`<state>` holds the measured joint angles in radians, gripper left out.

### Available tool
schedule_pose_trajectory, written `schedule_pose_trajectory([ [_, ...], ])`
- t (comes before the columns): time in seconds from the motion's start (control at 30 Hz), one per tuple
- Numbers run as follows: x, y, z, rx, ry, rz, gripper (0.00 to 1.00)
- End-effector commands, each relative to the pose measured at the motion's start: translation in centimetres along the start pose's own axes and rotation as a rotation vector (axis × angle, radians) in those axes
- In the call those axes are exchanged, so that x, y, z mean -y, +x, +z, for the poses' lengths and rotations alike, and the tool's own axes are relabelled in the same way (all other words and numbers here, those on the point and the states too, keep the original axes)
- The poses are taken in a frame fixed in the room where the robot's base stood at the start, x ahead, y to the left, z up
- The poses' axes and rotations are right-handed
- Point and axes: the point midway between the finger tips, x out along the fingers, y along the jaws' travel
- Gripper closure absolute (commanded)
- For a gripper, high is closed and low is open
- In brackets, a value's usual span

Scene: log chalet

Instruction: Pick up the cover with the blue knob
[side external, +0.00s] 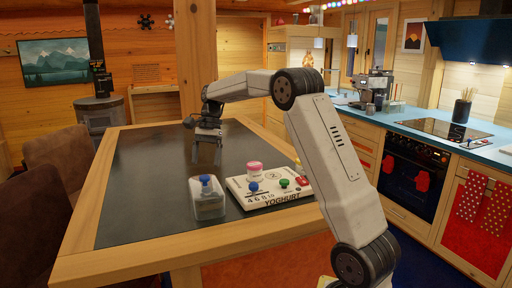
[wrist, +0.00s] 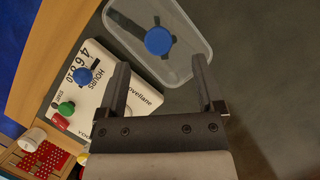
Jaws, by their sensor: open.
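The clear cover (side external: 209,209) stands upright on the dark table top, at the left of the white yoghurt maker (side external: 238,188). Its round blue knob (side external: 206,181) is on top. In the wrist view the cover (wrist: 197,28) is at the top, with its blue knob (wrist: 158,40) just beyond and between the fingertips. My gripper (side external: 207,158) is above the table, farther back than the cover, pointing down. In the wrist view my gripper (wrist: 160,64) is open, with nothing between its fingers. The yoghurt maker has its own smaller blue knob (wrist: 83,76).
The table's left half (side external: 140,185) is clear.

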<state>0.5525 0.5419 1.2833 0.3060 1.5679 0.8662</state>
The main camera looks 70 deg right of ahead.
Motion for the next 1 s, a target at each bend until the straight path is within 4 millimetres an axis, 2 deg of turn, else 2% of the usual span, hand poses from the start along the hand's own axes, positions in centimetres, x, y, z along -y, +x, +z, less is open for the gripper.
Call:
schedule_pose_trajectory([
  [0.43, -0.1, 1.2, 0.1, 0.000, -0.001, 0.000, 0.14],
  [0.8, -0.2, 4.9, 0.5, 0.000, -0.001, 0.001, 0.14],
  [1.0, -0.2, 5.8, 0.5, -0.002, -0.001, -0.001, 0.14],
])
